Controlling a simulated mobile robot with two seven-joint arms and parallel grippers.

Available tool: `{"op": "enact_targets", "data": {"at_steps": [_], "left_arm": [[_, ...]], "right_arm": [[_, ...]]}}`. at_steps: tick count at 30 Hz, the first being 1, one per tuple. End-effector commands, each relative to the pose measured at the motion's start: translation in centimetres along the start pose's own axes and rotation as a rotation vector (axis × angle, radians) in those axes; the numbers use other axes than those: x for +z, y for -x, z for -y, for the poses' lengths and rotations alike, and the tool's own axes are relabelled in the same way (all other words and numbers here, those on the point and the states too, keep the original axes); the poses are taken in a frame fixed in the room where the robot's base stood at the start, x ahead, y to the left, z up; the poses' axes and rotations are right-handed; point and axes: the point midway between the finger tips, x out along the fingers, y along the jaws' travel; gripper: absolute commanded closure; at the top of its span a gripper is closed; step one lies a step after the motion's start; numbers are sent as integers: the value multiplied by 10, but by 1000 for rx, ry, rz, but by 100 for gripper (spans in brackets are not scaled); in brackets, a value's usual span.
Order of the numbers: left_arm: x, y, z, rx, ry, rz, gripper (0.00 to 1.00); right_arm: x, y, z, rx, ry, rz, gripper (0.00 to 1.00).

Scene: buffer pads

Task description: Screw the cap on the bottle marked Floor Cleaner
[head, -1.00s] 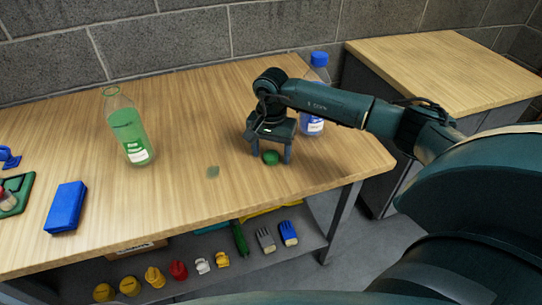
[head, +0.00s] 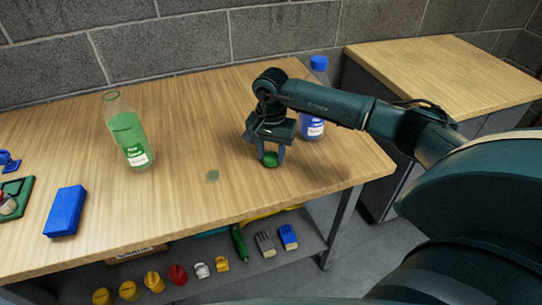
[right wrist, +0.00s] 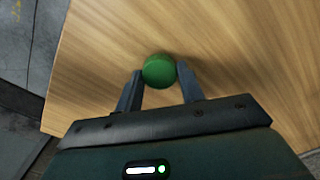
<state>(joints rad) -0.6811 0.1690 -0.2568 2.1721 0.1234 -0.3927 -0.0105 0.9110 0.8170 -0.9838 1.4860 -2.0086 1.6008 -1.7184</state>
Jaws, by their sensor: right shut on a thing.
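The open bottle with green liquid and a white and green label (head: 127,133) stands upright at the left of the table in the head view. Its neck has no cap, and its label is too small to read surely. My right gripper (head: 270,158) is shut on the green cap (head: 270,160) at the table's right part, well to the right of that bottle. The right wrist view shows the green cap (right wrist: 159,71) between the two fingertips. I cannot tell whether the cap touches the table. My left gripper is not in view.
A blue-capped bottle with blue liquid (head: 313,100) stands behind my right gripper. A blue box (head: 65,211) and a green tray (head: 14,198) lie at the left. A faint green round spot (head: 212,176) is on the tabletop. The wood between bottle and gripper is otherwise clear.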

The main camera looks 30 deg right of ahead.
Motion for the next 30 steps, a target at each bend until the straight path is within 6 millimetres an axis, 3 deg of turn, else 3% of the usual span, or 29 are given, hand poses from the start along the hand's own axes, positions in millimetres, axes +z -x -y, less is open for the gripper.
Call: {"op": "enact_targets", "data": {"at_steps": [6,13,26,30], "left_arm": [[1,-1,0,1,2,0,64],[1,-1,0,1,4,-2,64],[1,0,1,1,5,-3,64],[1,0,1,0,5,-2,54]], "right_arm": [[-1,45,0,-4,1,-4,82],[0,81,0,-2,1,-1,82],[0,90,0,0,0,0,82],[0,90,0,0,0,0,82]]}}
